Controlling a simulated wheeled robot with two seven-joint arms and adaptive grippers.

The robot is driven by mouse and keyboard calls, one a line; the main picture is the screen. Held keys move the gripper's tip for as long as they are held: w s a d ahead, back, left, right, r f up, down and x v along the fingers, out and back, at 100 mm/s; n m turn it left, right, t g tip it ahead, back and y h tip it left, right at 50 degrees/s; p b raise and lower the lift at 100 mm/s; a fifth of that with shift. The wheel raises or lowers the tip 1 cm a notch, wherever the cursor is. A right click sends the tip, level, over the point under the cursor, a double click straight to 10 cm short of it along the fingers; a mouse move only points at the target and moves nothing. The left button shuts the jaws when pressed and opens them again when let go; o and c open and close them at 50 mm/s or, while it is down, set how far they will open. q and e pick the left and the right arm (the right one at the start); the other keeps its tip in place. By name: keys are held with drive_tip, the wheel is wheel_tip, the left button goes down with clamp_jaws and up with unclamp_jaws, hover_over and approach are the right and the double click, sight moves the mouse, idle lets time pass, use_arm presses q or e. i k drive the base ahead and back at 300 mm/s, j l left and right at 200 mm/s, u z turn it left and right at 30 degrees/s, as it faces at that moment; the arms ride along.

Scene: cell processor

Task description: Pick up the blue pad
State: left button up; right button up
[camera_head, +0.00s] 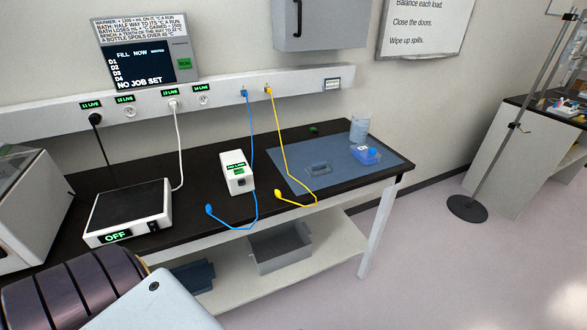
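A flat blue-grey pad (345,179) lies on the right part of the black bench top. On it are a blue bottle or box with a round cap (366,155), a pale clear beaker (359,130) and a small blue-grey frame-like item (318,169). I cannot tell whether the pad is the large sheet or one of these small blue things. One of my arm's links fills the lower left corner; neither gripper shows, and both are apart from the bench items in view.
A white OFF plate unit (128,207) and a small white box (237,172) stand on the bench (262,205). Blue (252,150) and yellow (290,160) cables hang from the wall rail across it. A grey bin (280,248) sits on the lower shelf.

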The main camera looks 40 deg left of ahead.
sight(318, 169)
drive_tip(key=u, duration=0.95)
